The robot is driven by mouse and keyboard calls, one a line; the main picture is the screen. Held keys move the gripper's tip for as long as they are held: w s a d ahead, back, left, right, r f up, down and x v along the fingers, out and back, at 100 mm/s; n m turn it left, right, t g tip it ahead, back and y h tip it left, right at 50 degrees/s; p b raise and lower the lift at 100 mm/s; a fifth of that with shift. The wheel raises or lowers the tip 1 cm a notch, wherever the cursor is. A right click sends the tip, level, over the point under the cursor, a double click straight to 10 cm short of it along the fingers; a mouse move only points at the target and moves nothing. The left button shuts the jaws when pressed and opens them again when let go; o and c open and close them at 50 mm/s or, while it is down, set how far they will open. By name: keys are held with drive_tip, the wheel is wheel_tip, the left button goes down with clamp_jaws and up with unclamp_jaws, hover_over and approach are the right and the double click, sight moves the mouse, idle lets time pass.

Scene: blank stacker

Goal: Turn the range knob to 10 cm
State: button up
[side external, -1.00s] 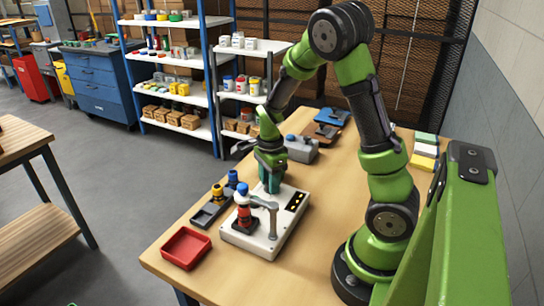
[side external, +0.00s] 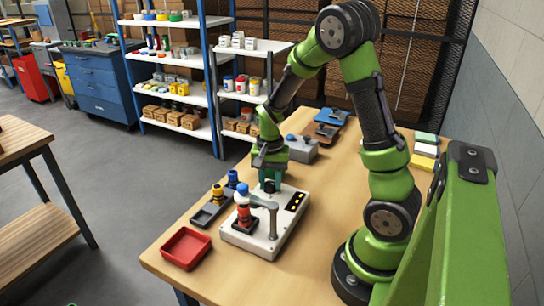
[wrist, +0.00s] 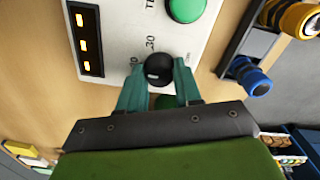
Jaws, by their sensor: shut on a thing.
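The range knob (wrist: 158,66) is a round black knob on the white panel of the tester (side external: 240,236). A short pale mark shows on the knob's lower left in the wrist view. Printed numbers stand around the knob; one reads 30, and another at its left is partly hidden, so I cannot read it surely. My gripper (wrist: 158,75) has its two teal fingers closed on either side of the knob. In the side view my gripper (side external: 269,183) stands upright over the tester's back part.
A display with yellow lights (wrist: 86,42) and a green button (wrist: 186,8) are on the panel beside the knob. A red tray (side external: 186,248) and a dark rack (side external: 211,212) lie left.

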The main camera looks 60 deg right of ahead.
sight(270, 183)
drive_tip(key=n, duration=0.6)
drive_tip(key=shift+n, duration=0.3)
drive_tip(key=n, duration=0.5)
drive_tip(key=shift+n, duration=0.3)
drive_tip(key=o, duration=1)
drive_tip(key=shift+o, duration=0.2)
drive_tip(key=shift+r, duration=0.15)
wheel_tip(270, 183, up, 17)
